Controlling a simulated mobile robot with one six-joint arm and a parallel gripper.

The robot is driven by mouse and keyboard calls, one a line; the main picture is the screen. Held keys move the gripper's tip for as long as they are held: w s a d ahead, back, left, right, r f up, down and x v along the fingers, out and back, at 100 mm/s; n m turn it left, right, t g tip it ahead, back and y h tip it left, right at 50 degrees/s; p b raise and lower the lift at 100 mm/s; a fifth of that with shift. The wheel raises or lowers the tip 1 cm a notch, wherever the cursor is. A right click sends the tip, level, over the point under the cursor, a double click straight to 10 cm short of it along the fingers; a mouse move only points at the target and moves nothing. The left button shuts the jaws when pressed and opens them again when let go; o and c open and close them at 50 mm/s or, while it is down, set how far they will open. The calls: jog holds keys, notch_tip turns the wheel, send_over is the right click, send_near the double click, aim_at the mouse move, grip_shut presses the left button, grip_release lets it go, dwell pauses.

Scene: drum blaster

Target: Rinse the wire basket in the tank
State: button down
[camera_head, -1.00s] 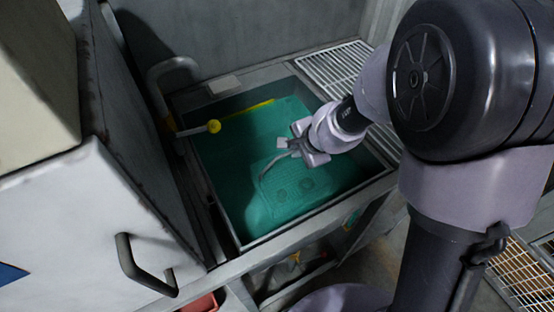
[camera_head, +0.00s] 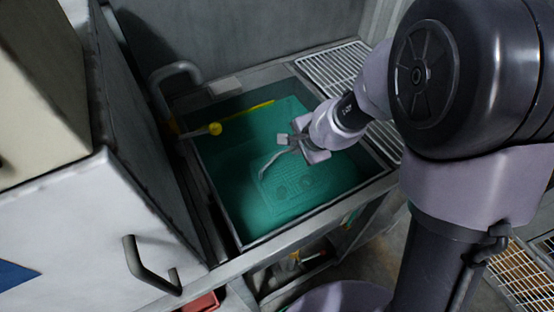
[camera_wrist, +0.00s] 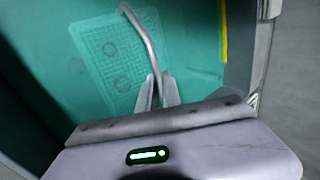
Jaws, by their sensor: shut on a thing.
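The tank (camera_head: 250,242) is a metal-rimmed basin filled with green liquid. The wire basket (camera_head: 295,185) shows as a pale grid shape under the green surface, and also in the wrist view (camera_wrist: 117,65). A few round things lie in it, blurred by the liquid. A bent grey handle (camera_head: 275,160) rises from the basket; in the wrist view the handle (camera_wrist: 150,45) runs up between my fingers. My gripper (camera_head: 291,146) is shut on this handle, just above the liquid. The wrist view shows my fingers (camera_wrist: 157,90) closed around it.
A wire rack (camera_head: 335,66) is beyond the tank at the right. A grey cabinet with a handle (camera_head: 150,270) stands close on the left.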

dwell(0.3)
jog(key=shift+f+b, duration=0.8)
jog(key=shift+f, duration=0.1)
jog(key=shift+r, duration=0.1)
jog(key=shift+r+p, duration=0.85)
jog(key=shift+r, duration=0.05)
jog(key=shift+f, duration=0.1)
jog(key=shift+f+b, duration=0.85)
jog(key=shift+r, duration=0.15)
